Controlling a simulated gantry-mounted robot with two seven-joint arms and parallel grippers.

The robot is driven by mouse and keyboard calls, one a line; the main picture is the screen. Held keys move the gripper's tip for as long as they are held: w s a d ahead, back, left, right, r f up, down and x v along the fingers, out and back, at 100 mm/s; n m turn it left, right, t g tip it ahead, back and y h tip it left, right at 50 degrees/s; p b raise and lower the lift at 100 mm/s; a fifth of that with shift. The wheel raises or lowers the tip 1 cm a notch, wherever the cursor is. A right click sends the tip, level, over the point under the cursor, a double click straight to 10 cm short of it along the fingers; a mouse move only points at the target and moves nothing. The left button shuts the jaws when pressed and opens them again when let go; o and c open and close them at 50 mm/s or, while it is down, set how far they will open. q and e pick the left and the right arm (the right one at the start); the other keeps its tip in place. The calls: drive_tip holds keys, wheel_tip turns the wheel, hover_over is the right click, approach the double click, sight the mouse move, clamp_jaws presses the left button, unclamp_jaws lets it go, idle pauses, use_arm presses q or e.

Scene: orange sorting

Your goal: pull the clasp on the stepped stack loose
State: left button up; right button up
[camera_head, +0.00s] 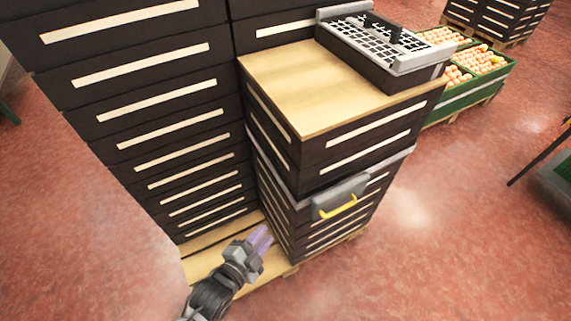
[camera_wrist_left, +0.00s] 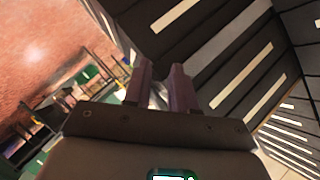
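The clasp (camera_head: 340,198) is a grey plate with a yellow handle. It sits on the front of the stepped stack (camera_head: 355,150) of dark crates with pale slots, on a grey strap (camera_head: 268,163) running round the stack. My left gripper (camera_head: 262,238) is low beside the stack's left side, left of and below the clasp, apart from it. In the left wrist view its two purple fingers (camera_wrist_left: 160,72) stand apart with nothing between them. There the strap (camera_wrist_left: 228,48) crosses the dark crates beyond the fingers; I cannot make out the clasp. My right gripper is not in view.
A taller crate stack (camera_head: 150,110) stands left of the stepped one, on a wooden pallet (camera_head: 205,262). A grey-rimmed crate with a grid (camera_head: 370,40) sits on the wooden top (camera_head: 310,80). Green crates of oranges (camera_head: 480,60) stand behind right.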

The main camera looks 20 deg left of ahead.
use_arm(q)
drive_tip(key=s+a+r+n+g+p, duration=0.1)
drive_tip(key=s+r+g+p, duration=0.1)
drive_tip(key=r+p, duration=0.8)
drive_tip(key=s+a+r+n+g+p, duration=0.1)
drive_tip(key=r+n+p, duration=0.1)
drive_tip(key=r+p, duration=0.8)
drive_tip(key=s+a+n+g+y+p, duration=0.1)
drive_tip(key=s+n+g+p, duration=0.6)
drive_tip(key=s, duration=0.4)
wheel_tip(320, 180, up, 36)
drive_tip(key=g+p, duration=0.1)
drive_tip(key=p, duration=3.3)
drive_tip(key=shift+m+p, duration=0.35)
drive_tip(key=shift+m, duration=0.05)
